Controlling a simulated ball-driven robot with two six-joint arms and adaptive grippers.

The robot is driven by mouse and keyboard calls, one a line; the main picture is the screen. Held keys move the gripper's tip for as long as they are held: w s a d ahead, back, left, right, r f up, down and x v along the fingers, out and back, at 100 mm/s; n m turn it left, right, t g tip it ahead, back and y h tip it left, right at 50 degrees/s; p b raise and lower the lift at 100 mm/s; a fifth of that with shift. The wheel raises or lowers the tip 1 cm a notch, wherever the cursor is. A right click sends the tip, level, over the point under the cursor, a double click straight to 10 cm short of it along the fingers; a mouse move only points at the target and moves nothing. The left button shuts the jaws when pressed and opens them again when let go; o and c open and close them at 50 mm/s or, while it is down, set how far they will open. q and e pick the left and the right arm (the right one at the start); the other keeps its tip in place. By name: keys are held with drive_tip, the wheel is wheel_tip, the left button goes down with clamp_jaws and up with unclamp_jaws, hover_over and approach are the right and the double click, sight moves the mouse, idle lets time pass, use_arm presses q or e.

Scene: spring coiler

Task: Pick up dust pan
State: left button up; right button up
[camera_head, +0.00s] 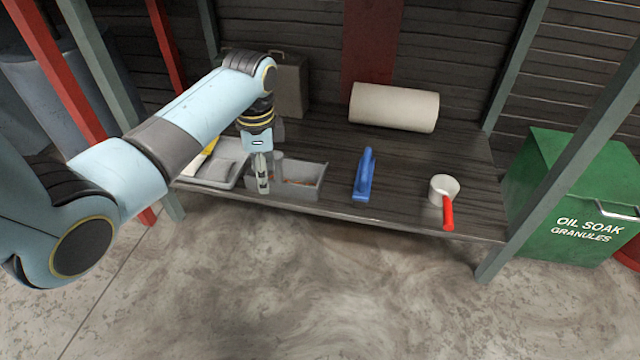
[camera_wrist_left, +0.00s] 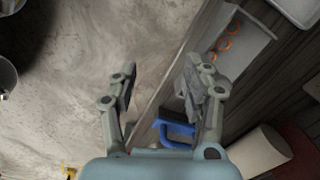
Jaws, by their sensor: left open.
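My left gripper (camera_head: 264,187) points down at the front of a grey bin (camera_head: 308,190). In the left wrist view its fingers (camera_wrist_left: 157,80) are apart with nothing between them. My right gripper is out of view.
A white scoop with a red handle (camera_head: 447,214) lies at the shelf's right. A pale roll (camera_head: 394,107) lies at the back. The bin holds orange rings (camera_wrist_left: 228,42). Shelf posts (camera_head: 512,62) stand at both sides; a green box (camera_head: 572,200) is at right. The floor in front is clear.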

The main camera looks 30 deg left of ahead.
sight(277, 154)
use_arm(q)
drive_tip(key=w+r, duration=0.1)
drive_tip(key=w, duration=0.1)
drive_tip(key=w+a+r+m, duration=0.1)
drive_tip(key=w, duration=0.2)
drive_tip(key=w+a+r+m, duration=0.1)
drive_tip(key=w+r, duration=0.1)
drive_tip(key=w, duration=0.1)
drive_tip(key=shift+w+f, duration=0.1)
drive_tip(key=shift+f, duration=0.15)
wheel_tip(277, 154, down, 4)
drive_tip(key=b, duration=0.2)
drive_tip(key=shift+r+b, duration=0.1)
drive_tip(key=shift+b, duration=0.2)
drive_tip(key=shift+f+b, duration=0.4)
drive_tip(key=shift+f, duration=0.25)
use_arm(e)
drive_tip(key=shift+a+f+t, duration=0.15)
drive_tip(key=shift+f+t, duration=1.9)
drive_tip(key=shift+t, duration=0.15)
